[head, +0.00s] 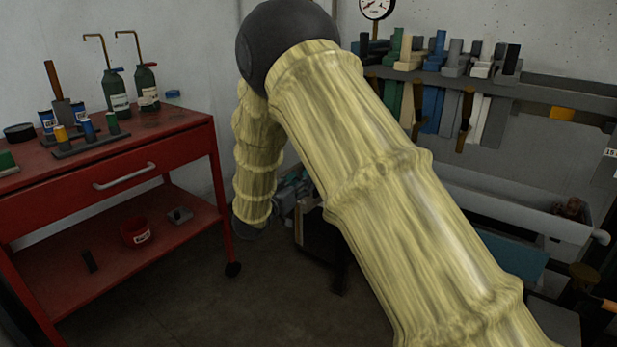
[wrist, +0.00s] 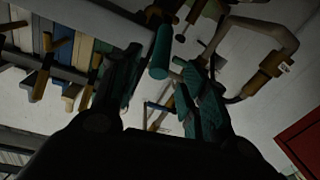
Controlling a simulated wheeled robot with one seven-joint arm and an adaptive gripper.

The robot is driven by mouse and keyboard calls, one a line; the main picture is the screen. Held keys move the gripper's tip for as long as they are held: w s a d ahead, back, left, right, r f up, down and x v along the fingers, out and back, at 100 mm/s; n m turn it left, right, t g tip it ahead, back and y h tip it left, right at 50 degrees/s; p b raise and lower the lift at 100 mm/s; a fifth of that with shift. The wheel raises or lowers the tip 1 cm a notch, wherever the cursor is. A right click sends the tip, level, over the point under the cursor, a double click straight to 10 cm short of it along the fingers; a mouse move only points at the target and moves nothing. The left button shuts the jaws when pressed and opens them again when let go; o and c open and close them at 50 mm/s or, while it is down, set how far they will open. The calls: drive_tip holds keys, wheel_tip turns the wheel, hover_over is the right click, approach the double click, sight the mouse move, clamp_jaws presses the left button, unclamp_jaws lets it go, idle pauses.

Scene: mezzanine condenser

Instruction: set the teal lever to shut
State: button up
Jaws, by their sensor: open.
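A teal rod-shaped handle (wrist: 160,52), which looks like the teal lever, shows in the upper middle of the wrist view. My gripper (wrist: 160,64) is open, with one dark, teal-padded finger on each side of the handle in the picture. I cannot tell whether the handle lies between the fingertips or beyond them, and no contact is clear. The lever's pivot and its setting are not clear. In the head view my pale-sleeved arm hides most of the gripper and I cannot make out the lever.
Brown pipework (wrist: 268,66) is close on the right in the wrist view. In the head view a red cart (head: 110,160) with bottles and small parts stands left. A grey rack (head: 450,80) of coloured, hanging pieces and a trough (head: 520,205) are right. Open floor shows between.

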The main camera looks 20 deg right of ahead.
drive_tip(key=shift+b+x, duration=0.35)
drive_tip(key=shift+x, duration=2.45)
clamp_jaws()
